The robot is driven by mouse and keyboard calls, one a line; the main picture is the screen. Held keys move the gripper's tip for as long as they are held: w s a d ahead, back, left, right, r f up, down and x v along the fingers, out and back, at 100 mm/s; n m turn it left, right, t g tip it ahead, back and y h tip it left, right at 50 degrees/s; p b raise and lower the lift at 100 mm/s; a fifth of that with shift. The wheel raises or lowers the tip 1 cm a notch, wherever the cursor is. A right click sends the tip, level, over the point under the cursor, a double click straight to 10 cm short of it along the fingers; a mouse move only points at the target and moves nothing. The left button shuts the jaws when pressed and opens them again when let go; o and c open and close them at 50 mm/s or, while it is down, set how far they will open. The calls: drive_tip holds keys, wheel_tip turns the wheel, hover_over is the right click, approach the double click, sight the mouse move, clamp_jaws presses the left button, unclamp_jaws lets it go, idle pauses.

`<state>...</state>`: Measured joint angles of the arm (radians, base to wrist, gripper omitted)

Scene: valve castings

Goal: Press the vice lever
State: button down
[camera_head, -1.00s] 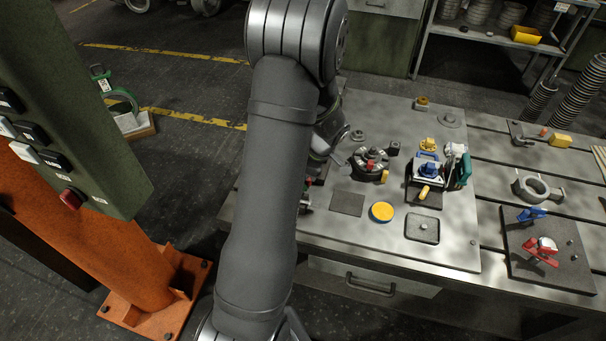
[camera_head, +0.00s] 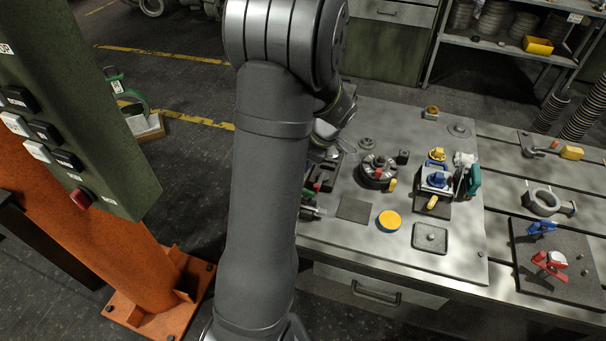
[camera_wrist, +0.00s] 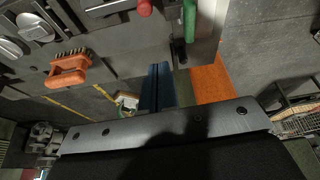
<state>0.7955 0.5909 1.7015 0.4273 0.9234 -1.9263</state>
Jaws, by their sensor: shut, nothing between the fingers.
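My gripper (camera_wrist: 157,90) is shut and empty in the wrist view, its dark blue fingers side by side. In the head view the fingers are hidden behind my arm. A red-tipped handle (camera_wrist: 144,7) and a green handle (camera_wrist: 189,22) show at the top of the wrist view, ahead of the fingers and apart from them. In the head view, a partly hidden fixture (camera_head: 311,208) with red and green parts sits at the bench's left edge. A blue and white device with a yellow handle (camera_head: 432,202) stands on the right. I cannot tell which part is the vice lever.
A round fixture (camera_head: 378,171) and a yellow disc (camera_head: 389,221) sit mid-bench. Red and blue clamps stand on a dark plate (camera_head: 540,283) at right. An orange brush (camera_wrist: 68,70) shows in the wrist view. A green control box (camera_head: 90,130) on an orange post stands left.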

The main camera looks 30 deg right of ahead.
sight(321, 181)
drive_tip(key=shift+v, duration=1.15)
drive_tip(key=x, duration=1)
drive_tip(key=shift+s+d+f, duration=0.1)
drive_tip(key=shift+s+d, duration=0.1)
drive_tip(key=shift+s, duration=0.1)
drive_tip(key=shift+s+d, duration=0.45)
drive_tip(key=shift+d, duration=0.25)
drive_tip(key=shift+w+m+t+h, duration=0.4)
drive_tip(key=shift+w+m, duration=0.65)
drive_tip(key=shift+m, duration=0.55)
